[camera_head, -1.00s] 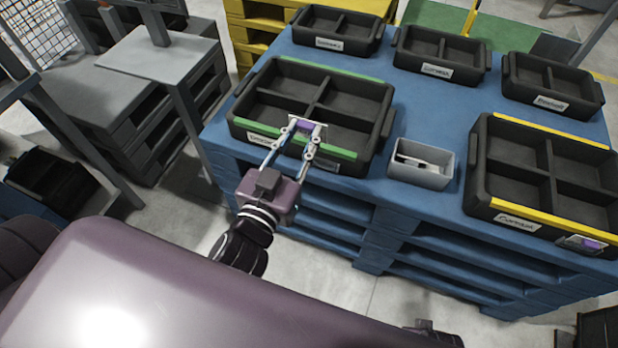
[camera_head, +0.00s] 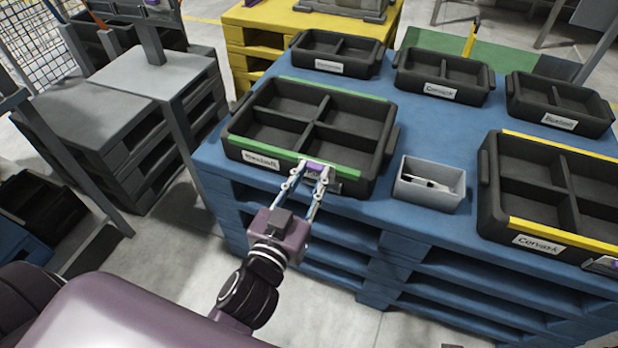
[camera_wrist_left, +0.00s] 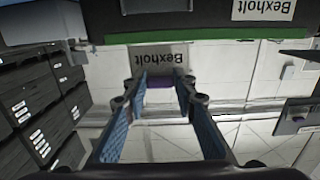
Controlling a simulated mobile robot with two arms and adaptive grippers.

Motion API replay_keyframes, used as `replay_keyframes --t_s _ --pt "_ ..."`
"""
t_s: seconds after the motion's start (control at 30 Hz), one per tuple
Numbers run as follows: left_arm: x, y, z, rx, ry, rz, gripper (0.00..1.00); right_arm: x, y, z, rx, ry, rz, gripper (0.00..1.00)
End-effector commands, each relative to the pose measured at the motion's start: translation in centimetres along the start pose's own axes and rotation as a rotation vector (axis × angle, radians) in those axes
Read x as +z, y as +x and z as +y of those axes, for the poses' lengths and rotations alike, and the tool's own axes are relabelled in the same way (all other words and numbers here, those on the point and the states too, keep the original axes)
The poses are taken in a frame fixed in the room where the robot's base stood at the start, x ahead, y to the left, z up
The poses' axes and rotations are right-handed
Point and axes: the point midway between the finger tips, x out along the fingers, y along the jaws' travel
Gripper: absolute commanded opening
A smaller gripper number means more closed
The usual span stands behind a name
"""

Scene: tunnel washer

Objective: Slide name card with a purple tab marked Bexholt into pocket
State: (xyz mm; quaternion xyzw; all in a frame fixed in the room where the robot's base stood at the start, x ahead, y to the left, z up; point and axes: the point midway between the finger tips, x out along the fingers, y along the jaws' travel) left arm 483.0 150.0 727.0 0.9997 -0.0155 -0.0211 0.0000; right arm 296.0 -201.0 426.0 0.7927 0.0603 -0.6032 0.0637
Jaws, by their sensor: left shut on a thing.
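My left gripper (camera_head: 308,178) is shut on the name card by its purple tab (camera_head: 316,166), at the front of the green-striped bin (camera_head: 300,160). In the left wrist view the white card (camera_wrist_left: 158,57) reads Bexholt upside down, its purple tab (camera_wrist_left: 160,82) between the fingertips. The card lies close to the bin's green strip (camera_wrist_left: 215,34). A small grey pocket (camera_head: 347,173) shows on the bin's front wall beside the fingertips, partly hidden by them. I cannot tell whether the card touches it. The bin's front label (camera_head: 261,160) also reads Bexholt. My right gripper is not in view.
A grey box (camera_head: 428,190) with small items stands right of the bin on the blue pallet table (camera_head: 400,140). Several smaller bins stand behind.

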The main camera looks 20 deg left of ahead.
Motion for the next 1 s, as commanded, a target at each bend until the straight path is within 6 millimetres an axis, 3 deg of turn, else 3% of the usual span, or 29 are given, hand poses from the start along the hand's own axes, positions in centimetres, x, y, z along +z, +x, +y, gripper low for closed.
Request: replay_keyframes --t_s 1.0 --pt "1.7 3.8 0.0 0.001 0.001 0.001 0.12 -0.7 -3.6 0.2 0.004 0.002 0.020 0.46"
